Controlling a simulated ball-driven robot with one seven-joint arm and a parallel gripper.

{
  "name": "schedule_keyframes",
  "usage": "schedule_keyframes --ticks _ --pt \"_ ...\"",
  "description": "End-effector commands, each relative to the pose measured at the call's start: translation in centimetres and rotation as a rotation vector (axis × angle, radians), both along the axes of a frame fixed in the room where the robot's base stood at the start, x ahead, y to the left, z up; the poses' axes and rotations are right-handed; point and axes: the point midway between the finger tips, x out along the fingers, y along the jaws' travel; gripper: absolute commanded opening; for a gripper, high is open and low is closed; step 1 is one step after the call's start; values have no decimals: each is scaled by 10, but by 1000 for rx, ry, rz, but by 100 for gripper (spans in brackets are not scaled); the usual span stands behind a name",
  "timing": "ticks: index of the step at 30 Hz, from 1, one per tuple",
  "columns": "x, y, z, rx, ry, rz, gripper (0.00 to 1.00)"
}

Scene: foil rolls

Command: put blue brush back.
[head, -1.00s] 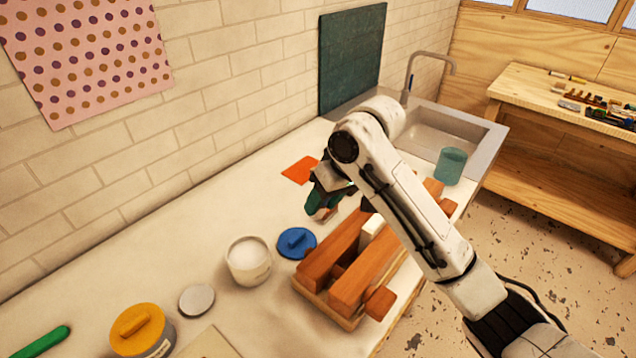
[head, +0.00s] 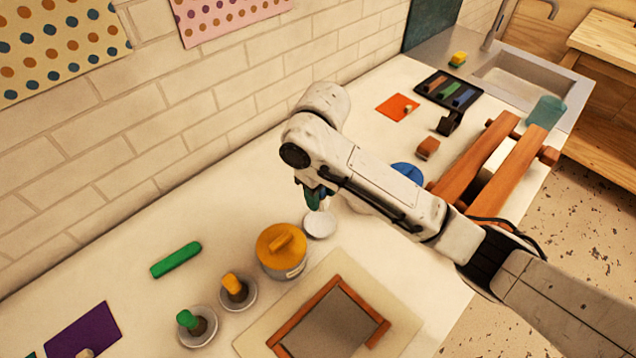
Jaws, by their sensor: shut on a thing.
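My gripper (head: 318,203) hangs over the counter, just above a pale round disc (head: 319,226). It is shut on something. Dark green parts show at its fingers, but the held thing is mostly hidden and I cannot make out its shape or colour. I see no blue brush standing clear. A green-topped brush (head: 188,322) and an orange-topped brush (head: 234,286) stand upright in small round holders at the lower left. A blue lid (head: 407,172) lies flat, partly behind my arm.
A yellow-lidded jar (head: 282,252) stands close left of my gripper. A brown frame (head: 385,334) lies on a pale sheet in front. A green bar (head: 176,260) lies left. A dark tray (head: 420,92), orange card (head: 392,103), brown block (head: 428,147) and wooden rack (head: 470,165) stand right.

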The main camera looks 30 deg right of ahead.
Motion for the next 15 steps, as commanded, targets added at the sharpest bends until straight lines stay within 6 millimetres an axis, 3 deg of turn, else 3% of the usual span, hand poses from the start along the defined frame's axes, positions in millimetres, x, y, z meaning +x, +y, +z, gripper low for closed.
schedule_keyframes --ticks 15 --pt "0 0 -35 1 -2 0 13"
